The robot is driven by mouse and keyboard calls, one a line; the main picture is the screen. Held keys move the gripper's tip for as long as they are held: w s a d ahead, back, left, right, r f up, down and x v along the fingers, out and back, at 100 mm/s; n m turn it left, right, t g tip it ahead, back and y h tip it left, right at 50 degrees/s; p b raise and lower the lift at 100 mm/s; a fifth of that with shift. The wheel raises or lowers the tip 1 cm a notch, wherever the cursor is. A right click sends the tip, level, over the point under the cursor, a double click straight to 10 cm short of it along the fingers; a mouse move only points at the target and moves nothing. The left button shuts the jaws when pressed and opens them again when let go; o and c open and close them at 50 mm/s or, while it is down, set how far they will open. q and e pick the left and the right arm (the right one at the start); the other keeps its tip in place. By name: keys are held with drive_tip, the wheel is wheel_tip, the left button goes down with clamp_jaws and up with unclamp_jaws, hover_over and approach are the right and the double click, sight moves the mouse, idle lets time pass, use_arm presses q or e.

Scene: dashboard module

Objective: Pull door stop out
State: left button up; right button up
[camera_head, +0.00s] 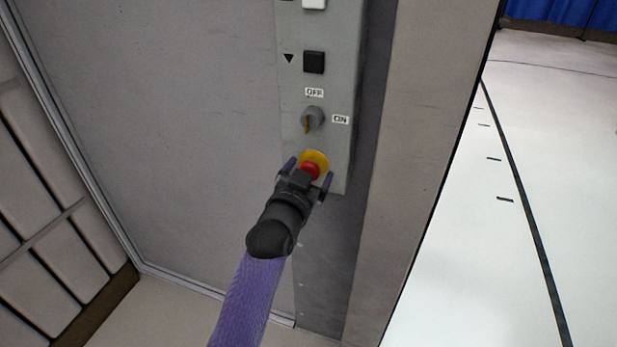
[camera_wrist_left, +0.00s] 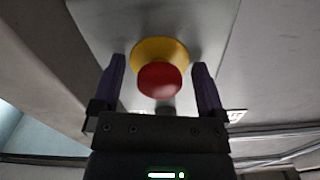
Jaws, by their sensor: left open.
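The door stop is a red mushroom button (camera_head: 310,170) on a yellow round base (camera_head: 316,158), at the lower end of a grey control panel (camera_head: 345,120). My left gripper (camera_head: 308,177) is at the button, its fingers spread to either side. In the left wrist view the red button (camera_wrist_left: 160,80) and yellow base (camera_wrist_left: 160,52) lie between the two open fingers (camera_wrist_left: 160,88). A gap shows between the button and each finger. The lower part of the button is partly covered by the gripper in the head view. My right gripper is not in view.
Above the button, the panel holds an OFF/ON rotary switch (camera_head: 313,117), a black button (camera_head: 313,62) and a white button (camera_head: 314,3). A grey wall (camera_head: 160,110) lies to the left. A beige post (camera_head: 430,120) stands at the right, with open white floor (camera_head: 560,190) beyond.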

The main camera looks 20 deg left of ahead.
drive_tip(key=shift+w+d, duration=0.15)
use_arm(q)
drive_tip(key=c, duration=0.3)
clamp_jaws()
drive_tip(key=shift+r+p, duration=0.1)
drive_tip(key=shift+p, duration=0.2)
drive_tip(key=shift+s+p, duration=0.35)
drive_tip(key=shift+p, duration=0.4)
drive_tip(key=shift+f, duration=0.2)
drive_tip(key=shift+o, duration=1.5)
unclamp_jaws()
drive_tip(key=shift+s+r, duration=0.1)
drive_tip(key=shift+s, duration=0.05)
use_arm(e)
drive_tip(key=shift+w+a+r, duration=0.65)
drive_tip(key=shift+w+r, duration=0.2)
